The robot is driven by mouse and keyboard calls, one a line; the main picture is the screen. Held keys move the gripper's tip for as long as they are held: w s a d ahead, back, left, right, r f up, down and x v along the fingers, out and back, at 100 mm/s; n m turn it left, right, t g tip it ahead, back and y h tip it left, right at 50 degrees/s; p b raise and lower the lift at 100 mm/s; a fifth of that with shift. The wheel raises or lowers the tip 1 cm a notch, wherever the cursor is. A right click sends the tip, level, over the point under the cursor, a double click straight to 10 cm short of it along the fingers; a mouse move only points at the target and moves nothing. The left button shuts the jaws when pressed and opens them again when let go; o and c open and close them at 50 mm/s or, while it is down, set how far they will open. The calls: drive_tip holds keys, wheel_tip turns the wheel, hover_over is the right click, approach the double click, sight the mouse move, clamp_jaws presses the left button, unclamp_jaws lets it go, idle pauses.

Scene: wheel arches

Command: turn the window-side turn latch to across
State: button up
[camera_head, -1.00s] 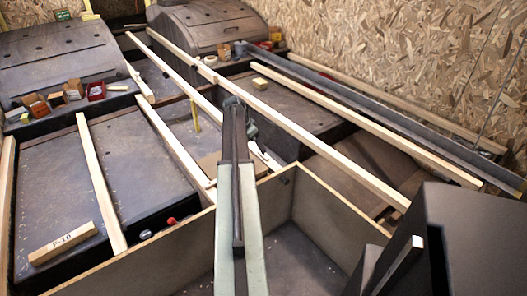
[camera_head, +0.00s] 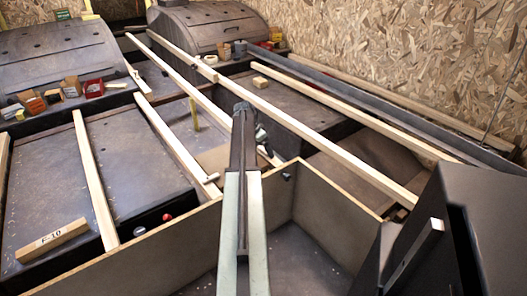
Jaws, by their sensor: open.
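I cannot tell for sure which part is the window-side turn latch. A small pale peg-like piece (camera_head: 211,178) sits at the near end of a wooden batten, left of my arm. A red knob (camera_head: 167,217) and a grey knob (camera_head: 139,231) show at the near edge of the left dark panel. A small dark fitting (camera_head: 287,177) is near the top of the plywood wall, right of my arm. My gripper (camera_head: 264,146) is just beyond that wall, open, mostly hidden behind my arm. I see nothing held in it.
An open plywood bin (camera_head: 190,237) lies under my arm. Long battens (camera_head: 330,152) run across the dark panels. A block marked F-10 (camera_head: 52,240) lies at lower left. Small boxes (camera_head: 71,87) stand by the left wheel arch (camera_head: 60,50). A chipboard wall (camera_head: 420,60) closes the right.

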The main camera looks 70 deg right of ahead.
drive_tip(key=c, duration=1.3)
drive_tip(key=shift+s+d+r, duration=0.1)
drive_tip(key=shift+d, duration=0.05)
drive_tip(key=shift+c, duration=0.4)
